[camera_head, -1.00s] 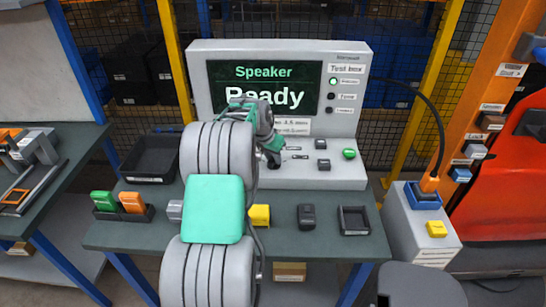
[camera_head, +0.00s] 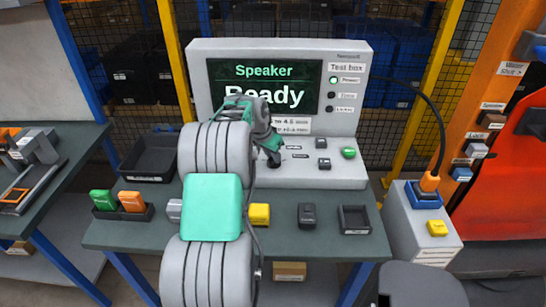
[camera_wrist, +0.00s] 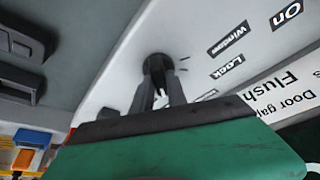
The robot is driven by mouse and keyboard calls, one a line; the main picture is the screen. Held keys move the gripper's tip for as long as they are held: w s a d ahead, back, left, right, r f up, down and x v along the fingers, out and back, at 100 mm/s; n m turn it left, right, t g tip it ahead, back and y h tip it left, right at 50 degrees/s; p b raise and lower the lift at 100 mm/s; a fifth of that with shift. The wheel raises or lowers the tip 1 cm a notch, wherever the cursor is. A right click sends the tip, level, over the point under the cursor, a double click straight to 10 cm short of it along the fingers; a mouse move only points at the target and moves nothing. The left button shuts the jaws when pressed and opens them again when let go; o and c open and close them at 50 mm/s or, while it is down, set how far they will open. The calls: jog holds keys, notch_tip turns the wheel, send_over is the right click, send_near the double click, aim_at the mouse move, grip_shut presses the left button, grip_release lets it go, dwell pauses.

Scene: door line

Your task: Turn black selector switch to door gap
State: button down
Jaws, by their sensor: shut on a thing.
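The black selector switch (camera_wrist: 157,64) is a round knob on the sloping pale panel of the test box (camera_head: 325,178). In the wrist view, my gripper (camera_wrist: 160,88) has its two dark fingers closed around the knob's front part. The fingers hide most of the knob, so I cannot tell which mark it points to. Small labels beside it read "Window" and "Lock". Part of a "Door gap" and "Flush" sign (camera_wrist: 275,90) shows at the right. In the head view, my gripper (camera_head: 272,158) is at the panel's left part, and the switch is hidden behind it.
The screen (camera_head: 262,86) reads "Speaker Ready". A green button (camera_head: 348,153) and black switches sit right of my gripper. On the bench in front are a yellow block (camera_head: 259,214), a dark grey device (camera_head: 306,215) and a small black tray (camera_head: 354,220). A cable hangs at right.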

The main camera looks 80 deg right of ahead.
jog(key=shift+w+m+g+y, duration=0.15)
jog(key=shift+m+g, duration=0.25)
jog(key=shift+m, duration=0.75)
jog(key=shift+s+m+g+y, duration=0.1)
jog(key=shift+m+g+y, duration=0.25)
jog(key=shift+m, duration=0.8)
jog(key=c, duration=1.3)
grip_release()
jog(key=v, duration=0.8)
